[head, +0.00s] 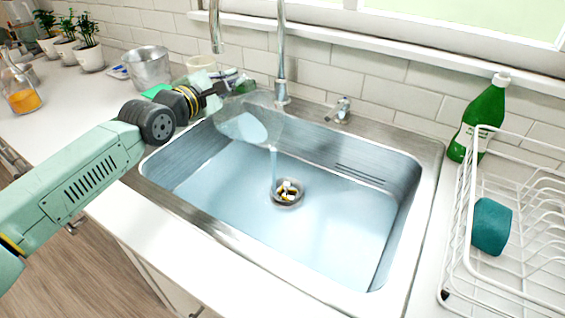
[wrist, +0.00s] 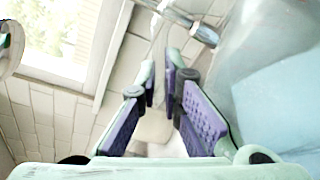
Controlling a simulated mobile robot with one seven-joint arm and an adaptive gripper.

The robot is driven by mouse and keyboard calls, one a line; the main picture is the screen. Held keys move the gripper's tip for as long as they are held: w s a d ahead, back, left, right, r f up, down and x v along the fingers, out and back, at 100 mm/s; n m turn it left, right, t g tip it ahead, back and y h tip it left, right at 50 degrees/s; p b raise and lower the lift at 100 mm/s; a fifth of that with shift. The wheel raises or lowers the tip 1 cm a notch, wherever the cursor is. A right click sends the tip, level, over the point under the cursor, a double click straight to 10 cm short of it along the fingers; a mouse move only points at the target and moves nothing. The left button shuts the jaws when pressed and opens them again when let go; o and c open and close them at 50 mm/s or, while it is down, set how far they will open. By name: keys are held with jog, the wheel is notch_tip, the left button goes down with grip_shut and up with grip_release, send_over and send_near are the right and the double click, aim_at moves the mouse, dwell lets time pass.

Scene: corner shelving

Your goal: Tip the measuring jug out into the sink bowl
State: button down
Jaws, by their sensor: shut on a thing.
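The clear measuring jug (head: 243,118) is tilted over the back left of the sink bowl (head: 230,190), mouth toward the bowl. A pale stream falls from it toward the drain. My gripper (head: 234,86) is shut on the jug at its upper left side; the exact grip is hard to make out. In the wrist view the purple-padded fingers of my gripper (wrist: 160,85) point away from the camera. The jug (wrist: 275,60) fills the right side there, with pale blue liquid inside.
The tap (head: 281,60) rises close behind the jug. Small pale and dark bits lie in the drain (head: 287,192).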

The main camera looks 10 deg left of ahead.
jog(key=shift+s+d+r+m+p, duration=0.4)
jog(key=shift+d+r+p, duration=0.1)
jog(key=shift+r, duration=0.15)
jog(key=shift+d+b, duration=0.1)
jog(key=shift+b, duration=0.2)
